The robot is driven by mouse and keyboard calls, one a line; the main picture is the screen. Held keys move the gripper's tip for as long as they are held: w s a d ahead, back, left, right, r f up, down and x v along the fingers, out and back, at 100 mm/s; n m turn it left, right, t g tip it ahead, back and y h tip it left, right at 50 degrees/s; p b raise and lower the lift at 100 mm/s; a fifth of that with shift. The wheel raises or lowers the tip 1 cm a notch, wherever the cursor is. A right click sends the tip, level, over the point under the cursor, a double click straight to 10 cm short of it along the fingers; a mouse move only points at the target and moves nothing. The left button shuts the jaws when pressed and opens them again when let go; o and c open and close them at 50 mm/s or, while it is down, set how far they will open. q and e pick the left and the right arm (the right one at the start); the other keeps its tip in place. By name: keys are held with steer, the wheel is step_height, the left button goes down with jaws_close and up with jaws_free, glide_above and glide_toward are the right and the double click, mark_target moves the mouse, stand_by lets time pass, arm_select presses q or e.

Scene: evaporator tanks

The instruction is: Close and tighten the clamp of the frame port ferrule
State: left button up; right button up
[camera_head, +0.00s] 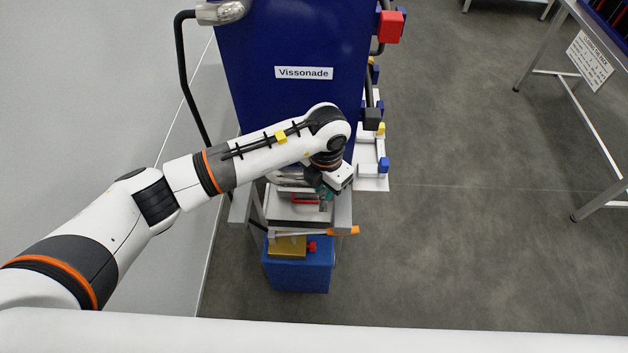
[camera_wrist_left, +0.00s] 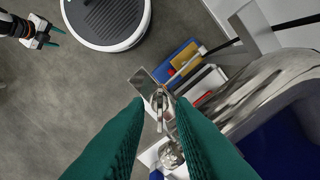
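The frame port ferrule and its clamp (camera_wrist_left: 159,100) show in the left wrist view as small shiny metal parts in front of the tank; whether the clamp is shut is too small to tell. My left gripper (camera_wrist_left: 160,102) is open, with its green fingers on either side of this metal, and I cannot tell whether they touch it. In the head view the left gripper (camera_head: 326,191) is low beside the tank, and my wrist hides the clamp. My right gripper (camera_wrist_left: 56,37) shows far off at the upper left of the wrist view, open and empty.
The blue tank (camera_head: 290,110) labelled Vissonade stands behind my left arm. Below the gripper are a metal shelf (camera_head: 298,213), an orange-ended tool (camera_head: 341,230), a yellow block (camera_head: 287,247) and a blue box (camera_head: 300,277). Floor to the right is free, up to a table (camera_head: 600,120).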

arm_select(q)
steer(key=shift+c, duration=0.3)
jaws_close()
steer(key=shift+f+m+b, duration=0.15)
steer(key=shift+m+b, duration=0.35)
steer(key=shift+b, duration=0.2)
steer(key=shift+m, duration=0.4)
steer(key=shift+r, duration=0.2)
